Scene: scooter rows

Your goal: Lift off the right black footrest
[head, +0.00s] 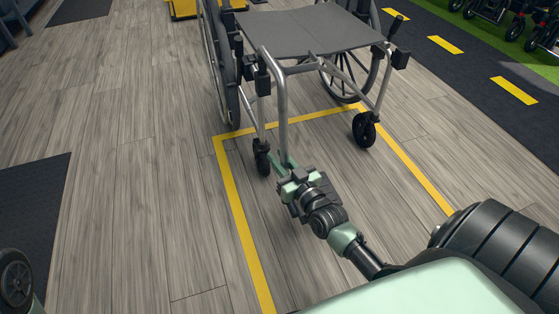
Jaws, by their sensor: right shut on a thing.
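A wheelchair with a grey seat (312,32) stands facing me inside a yellow floor outline. Its right footrest (282,105), on the left in the picture, shows as a curved silver tube running down from the front of the frame. My right gripper (283,165) is shut on the lower end of this tube, low in front of the small black caster (261,158). The fingers and wrist hide the footrest's bottom, and I cannot make out a black foot plate. The tube's upper end still appears at the frame. My left gripper is not in view.
The other front caster (365,128) stands to the right. Yellow tape (238,215) runs across the wood floor. A dark mat (32,220) lies at left, with a wheel (15,279) at the lower left edge. The floor at left centre is clear.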

